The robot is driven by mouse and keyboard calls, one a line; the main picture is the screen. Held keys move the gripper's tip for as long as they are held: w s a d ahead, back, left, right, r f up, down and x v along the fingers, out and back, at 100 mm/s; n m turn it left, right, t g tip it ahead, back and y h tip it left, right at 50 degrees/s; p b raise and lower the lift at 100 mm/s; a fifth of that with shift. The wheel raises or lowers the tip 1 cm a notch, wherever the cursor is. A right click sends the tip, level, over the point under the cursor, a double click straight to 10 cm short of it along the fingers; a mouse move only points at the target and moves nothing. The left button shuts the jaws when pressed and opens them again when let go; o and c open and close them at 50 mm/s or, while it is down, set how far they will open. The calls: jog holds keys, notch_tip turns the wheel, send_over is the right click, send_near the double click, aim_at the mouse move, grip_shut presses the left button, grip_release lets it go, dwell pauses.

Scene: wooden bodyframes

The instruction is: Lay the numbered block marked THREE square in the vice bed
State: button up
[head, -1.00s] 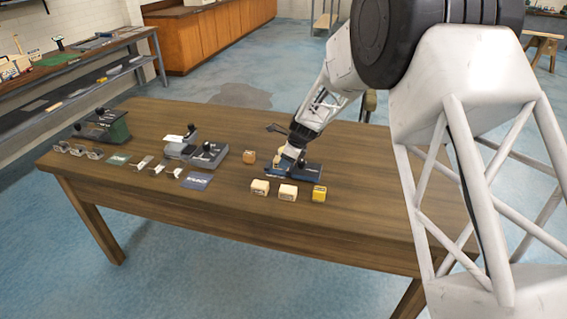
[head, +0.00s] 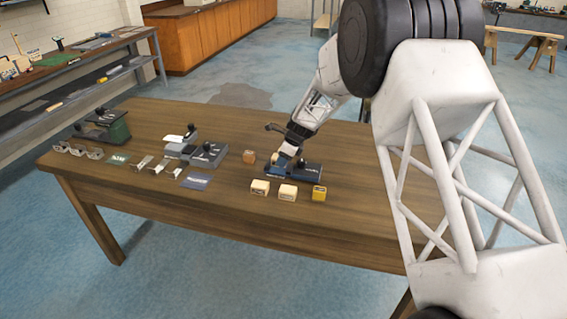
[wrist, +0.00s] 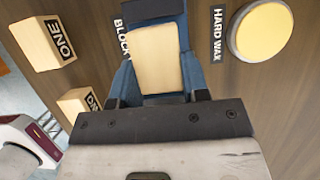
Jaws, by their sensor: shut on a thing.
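My gripper (head: 286,156) is over the blue vice (head: 307,170) at the front right of the table. In the wrist view it is shut on a plain pale wooden block (wrist: 158,58). Blue vice parts (wrist: 193,62) show around this block, and I cannot tell whether it rests on the bed or hangs just above it. No number shows on its visible face, so I cannot read it as THREE. In the head view the gripper mostly hides it.
A block marked ONE (wrist: 45,42) and another pale block (wrist: 82,102) lie beside the vice. A yellow disc (wrist: 262,30) lies by the HARD WAX label (wrist: 217,35). Grey tools (head: 208,154) stand left.

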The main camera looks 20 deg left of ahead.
jog(key=shift+f, duration=0.95)
jog(key=shift+f, duration=0.15)
jog(key=o, duration=1)
jog(key=v, duration=1.2)
jog(key=shift+r, duration=0.3)
